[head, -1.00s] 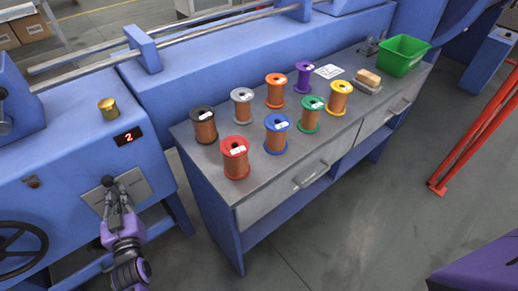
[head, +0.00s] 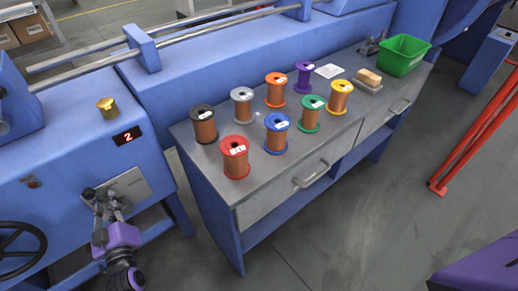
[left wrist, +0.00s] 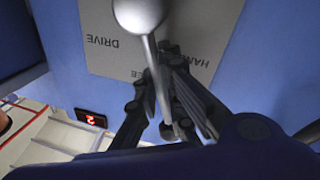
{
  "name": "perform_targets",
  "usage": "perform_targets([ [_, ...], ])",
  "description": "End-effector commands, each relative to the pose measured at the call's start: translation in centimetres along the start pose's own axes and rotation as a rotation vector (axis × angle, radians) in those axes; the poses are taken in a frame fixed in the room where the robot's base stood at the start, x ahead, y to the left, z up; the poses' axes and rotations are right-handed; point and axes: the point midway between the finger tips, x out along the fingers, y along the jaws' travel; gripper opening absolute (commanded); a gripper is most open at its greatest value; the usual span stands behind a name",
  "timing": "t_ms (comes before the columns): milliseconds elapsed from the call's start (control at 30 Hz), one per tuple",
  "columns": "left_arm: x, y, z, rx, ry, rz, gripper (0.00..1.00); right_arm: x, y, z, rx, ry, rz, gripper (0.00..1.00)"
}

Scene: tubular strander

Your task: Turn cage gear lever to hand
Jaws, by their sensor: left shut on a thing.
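The cage gear lever (head: 88,194) has a grey ball knob and a thin rod. In the left wrist view the lever (left wrist: 140,14) passes between the fingers. The plate (left wrist: 108,58) there appears upside down, reading DRIVE, a partly hidden word ending in EE, and part of HAND. My left gripper (head: 106,194) is shut on the lever; its fingers (left wrist: 160,70) close around the rod. My right gripper is not in view.
A red display (head: 127,136) reading 2 and a brass knob (head: 107,107) are above the plate. A black handwheel (head: 18,250) is at the left. The grey bench (head: 225,190) at the right carries several wire spools. Open floor (head: 340,230) lies in front.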

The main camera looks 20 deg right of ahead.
Motion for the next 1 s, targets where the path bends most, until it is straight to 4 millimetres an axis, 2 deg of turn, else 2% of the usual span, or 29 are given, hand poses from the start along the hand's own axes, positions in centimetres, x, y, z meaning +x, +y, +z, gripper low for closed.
perform_targets([
  [400, -0.4, -1.6, 0.4, -0.206, 0.037, -0.001, 0.0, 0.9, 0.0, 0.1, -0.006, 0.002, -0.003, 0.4],
  [967, -0.5, -1.8, 0.4, -0.246, 0.045, -0.003, 0.0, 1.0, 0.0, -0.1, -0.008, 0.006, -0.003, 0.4],
  [1000, -0.5, -1.8, 0.4, -0.246, 0.045, -0.003, 0.12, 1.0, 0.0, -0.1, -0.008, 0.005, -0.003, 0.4],
])
